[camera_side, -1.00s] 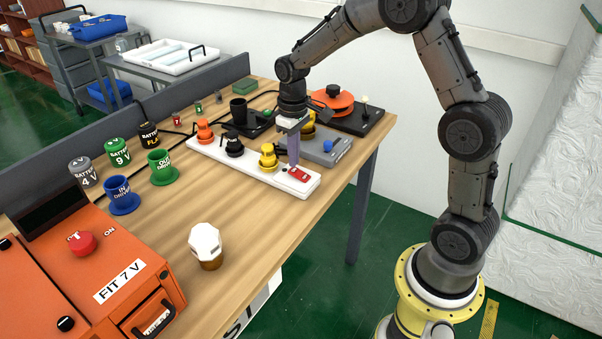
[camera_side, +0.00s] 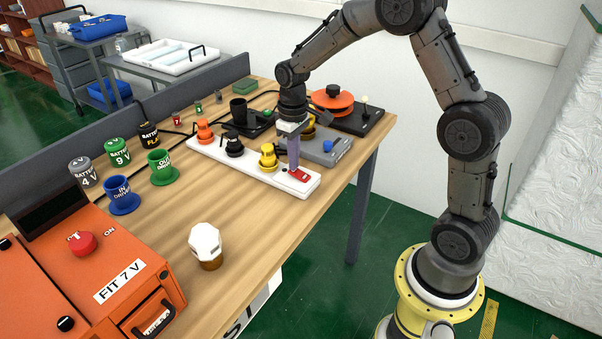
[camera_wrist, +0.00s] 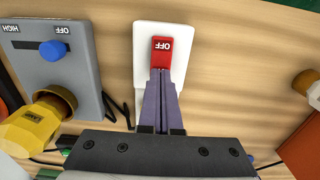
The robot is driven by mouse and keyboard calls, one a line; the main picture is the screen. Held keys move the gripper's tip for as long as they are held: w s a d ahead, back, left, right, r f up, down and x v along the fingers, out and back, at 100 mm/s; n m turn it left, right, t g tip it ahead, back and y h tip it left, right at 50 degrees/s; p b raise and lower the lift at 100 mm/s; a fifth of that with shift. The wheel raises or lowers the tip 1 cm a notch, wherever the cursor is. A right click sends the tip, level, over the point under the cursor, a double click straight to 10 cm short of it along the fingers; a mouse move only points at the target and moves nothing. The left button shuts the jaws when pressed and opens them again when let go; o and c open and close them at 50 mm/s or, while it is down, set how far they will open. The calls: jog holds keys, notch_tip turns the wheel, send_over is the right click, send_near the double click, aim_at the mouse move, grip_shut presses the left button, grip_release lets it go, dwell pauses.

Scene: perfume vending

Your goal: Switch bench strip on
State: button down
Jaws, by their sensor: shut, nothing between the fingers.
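The bench strip (camera_side: 222,156) is a long white power strip on the wooden bench. Orange, black and yellow plugs stand along it. Its red rocker switch (camera_side: 299,174) is at the near right end. In the wrist view the red switch (camera_wrist: 161,52) reads OFF, upside down. My gripper (camera_side: 294,165) points down at that end of the strip, with its fingers shut together and nothing between them. In the wrist view the fingertips (camera_wrist: 161,72) are at the lower edge of the switch and hide that part. I cannot tell whether they press on it.
A grey box (camera_side: 322,146) with a blue knob stands just behind the strip, with a yellow lamp plug (camera_wrist: 32,122) at its side. An orange machine (camera_side: 90,265) fills the front left. The bench in front of the strip is mostly clear.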

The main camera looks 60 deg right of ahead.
jog(key=shift+f, duration=0.55)
jog(key=shift+r, duration=3.55)
